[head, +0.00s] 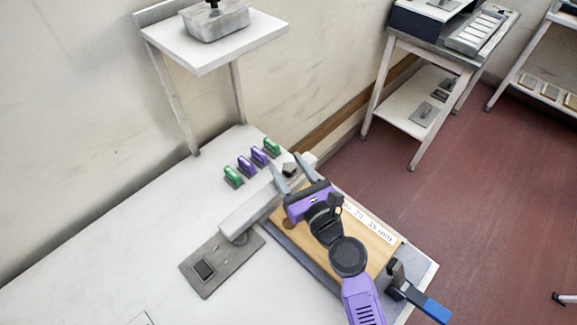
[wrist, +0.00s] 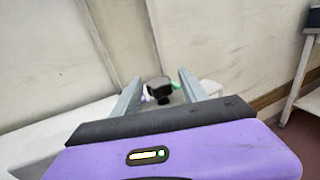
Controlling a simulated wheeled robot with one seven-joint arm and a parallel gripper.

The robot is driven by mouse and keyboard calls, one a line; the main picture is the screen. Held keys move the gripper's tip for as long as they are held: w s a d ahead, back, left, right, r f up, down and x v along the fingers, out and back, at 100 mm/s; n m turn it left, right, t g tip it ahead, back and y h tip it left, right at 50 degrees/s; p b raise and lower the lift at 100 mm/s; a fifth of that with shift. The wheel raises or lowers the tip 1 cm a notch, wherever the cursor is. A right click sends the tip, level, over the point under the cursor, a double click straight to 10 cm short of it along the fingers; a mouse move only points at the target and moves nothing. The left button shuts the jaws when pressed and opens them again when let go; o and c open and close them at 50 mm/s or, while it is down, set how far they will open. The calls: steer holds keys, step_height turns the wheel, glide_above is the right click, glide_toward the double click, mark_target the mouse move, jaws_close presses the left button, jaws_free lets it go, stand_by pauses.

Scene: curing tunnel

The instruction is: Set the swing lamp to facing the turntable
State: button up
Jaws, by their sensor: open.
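A long pale grey bar (head: 252,205), which looks like the swing lamp's arm, runs from a grey plate (head: 207,279) toward the back right of the bench. A dark knob (head: 289,169) stands near its far end; the same dark knob shows in the wrist view (wrist: 159,88). My gripper (head: 290,165) is open, its fingers either side of the knob as seen from the head. In the wrist view my gripper (wrist: 160,77) frames the knob between its fingertips; I cannot tell whether they touch it. I cannot pick out the turntable with certainty.
Several green and purple clips (head: 258,157) stand in a row behind the bar. A wooden board (head: 372,236) with a mm label lies under my arm, beside a blue-handled clamp (head: 428,306). The bench's left is mostly clear.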

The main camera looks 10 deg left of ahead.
jaws_close()
stand_by(1.3)
